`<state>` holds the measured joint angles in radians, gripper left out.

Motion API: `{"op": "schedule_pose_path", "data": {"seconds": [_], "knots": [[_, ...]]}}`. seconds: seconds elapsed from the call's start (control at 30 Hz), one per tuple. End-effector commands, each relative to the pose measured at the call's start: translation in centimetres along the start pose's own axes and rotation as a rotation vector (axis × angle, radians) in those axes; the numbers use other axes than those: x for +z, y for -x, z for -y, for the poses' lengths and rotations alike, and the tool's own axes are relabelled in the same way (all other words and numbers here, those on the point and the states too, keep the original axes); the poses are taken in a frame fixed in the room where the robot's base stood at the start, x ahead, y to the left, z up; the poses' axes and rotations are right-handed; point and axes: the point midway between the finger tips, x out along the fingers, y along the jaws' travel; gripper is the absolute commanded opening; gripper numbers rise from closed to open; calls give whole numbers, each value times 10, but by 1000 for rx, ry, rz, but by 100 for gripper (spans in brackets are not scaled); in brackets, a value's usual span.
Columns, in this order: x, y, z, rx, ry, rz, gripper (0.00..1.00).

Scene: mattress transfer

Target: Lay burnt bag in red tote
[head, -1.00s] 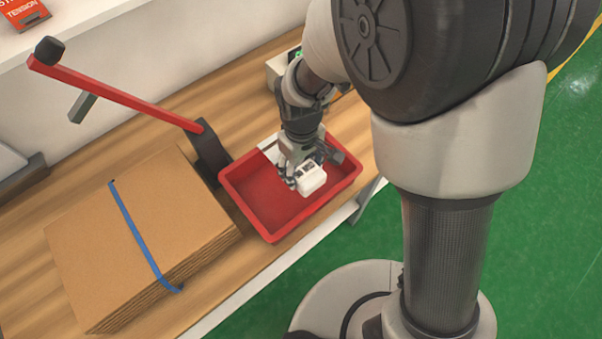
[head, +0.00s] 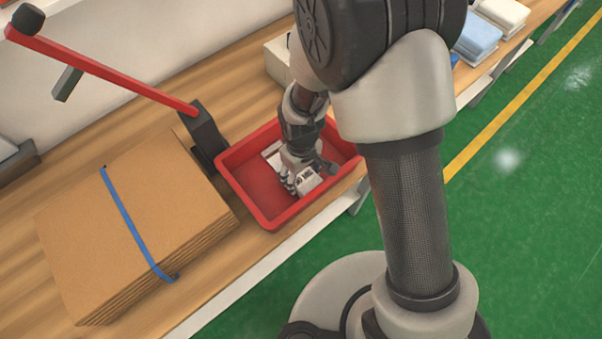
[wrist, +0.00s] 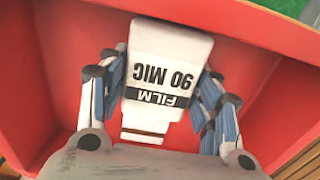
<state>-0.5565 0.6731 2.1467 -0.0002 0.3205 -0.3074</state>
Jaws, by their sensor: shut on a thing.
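The bag is white with black print reading "FILM 90 MIC" in the wrist view (wrist: 170,45), with a thin brown band near its lower end. In the head view the bag (head: 308,182) is inside the red tote (head: 250,212), low down by its front right part. A pale patch behind the gripper may be more of the bag; I cannot tell. Whether the bag touches the tote floor is unclear.
A strapped cardboard stack (head: 135,225) lies left of the tote. A lever tool with a red handle (head: 110,75) stands close to the tote's left corner. White and blue stacks (head: 478,38) lie farther along the bench. Green floor is open at the right.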

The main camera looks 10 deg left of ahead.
Motion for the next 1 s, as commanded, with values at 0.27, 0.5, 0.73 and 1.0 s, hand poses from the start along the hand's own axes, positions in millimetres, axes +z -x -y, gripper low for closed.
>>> {"op": "schedule_pose_path", "data": {"seconds": [0.27, 0.5, 0.73, 1.0], "knots": [[0, -3, 0, 0, 0, 1, 64], [0, -3, 0, 0, 0, 1, 78], [0, -3, 0, 0, 0, 1, 78], [-1, 20, 0, 1, 0, -3, 78]]}}
